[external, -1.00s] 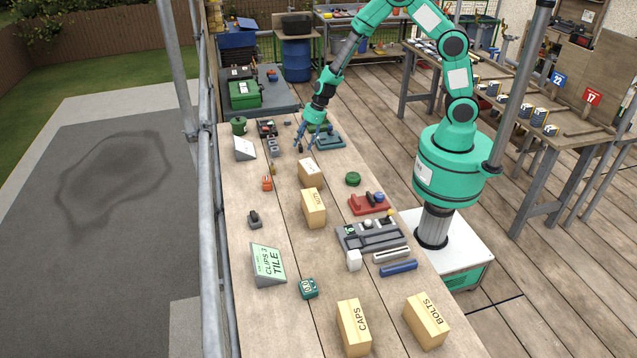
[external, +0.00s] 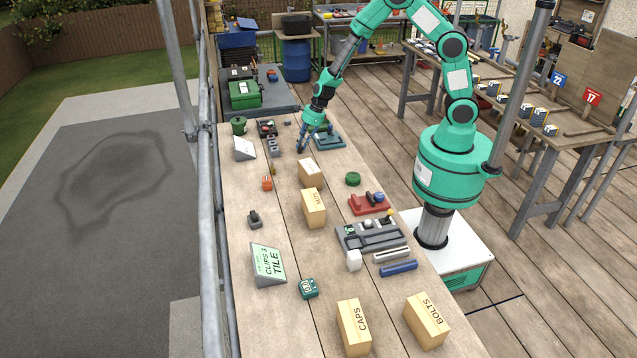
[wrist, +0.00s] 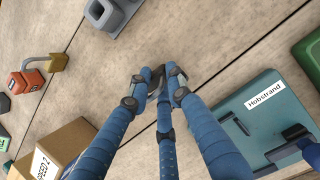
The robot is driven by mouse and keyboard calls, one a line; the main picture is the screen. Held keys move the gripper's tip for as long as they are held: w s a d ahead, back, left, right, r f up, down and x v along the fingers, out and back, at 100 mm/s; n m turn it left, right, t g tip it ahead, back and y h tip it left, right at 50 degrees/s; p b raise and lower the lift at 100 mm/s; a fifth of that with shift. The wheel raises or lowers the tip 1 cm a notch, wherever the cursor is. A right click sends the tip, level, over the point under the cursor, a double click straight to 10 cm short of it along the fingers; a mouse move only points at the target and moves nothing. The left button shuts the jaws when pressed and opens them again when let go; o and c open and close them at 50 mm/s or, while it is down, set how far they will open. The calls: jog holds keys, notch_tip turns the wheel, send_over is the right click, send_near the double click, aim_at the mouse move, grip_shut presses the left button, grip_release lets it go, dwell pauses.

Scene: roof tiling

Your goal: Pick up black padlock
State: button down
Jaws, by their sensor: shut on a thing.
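My gripper (external: 302,148) is low over the far part of the workbench, between the grey blocks and the teal tray. In the wrist view its blue fingers (wrist: 161,82) are drawn together on a small dark thing (wrist: 174,76), seemingly the black padlock. The fingers hide most of it, so its shape is unclear. I cannot tell whether it still touches the bench. In the wrist view, a brass padlock (wrist: 57,63) lies at the left beside an orange item (wrist: 26,82), apart from my fingers.
The teal tray labelled Hobstrand (wrist: 245,112) lies close to the right of my fingers. A cardboard box (wrist: 62,147) stands at the lower left. A grey block (wrist: 115,14) lies above. Bare planks surround the fingertips. More boxes and trays stand toward the bench's near end.

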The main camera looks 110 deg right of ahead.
jog(key=shift+r, duration=0.1)
dwell(0.3)
jog(key=shift+r+p, duration=1.1)
jog(key=shift+r, duration=0.5)
jog(key=shift+s+r, duration=0.1)
jog(key=shift+r, duration=0.2)
jog(key=s+a, duration=0.2)
jog(key=s, duration=0.2)
jog(key=s+a, duration=0.2)
jog(key=s, duration=0.3)
jog(key=s+a+r+b, duration=0.1)
jog(key=s+a, duration=0.1)
jog(key=s, duration=0.3)
jog(key=shift+s+a, duration=0.2)
jog(key=shift+a, duration=0.1)
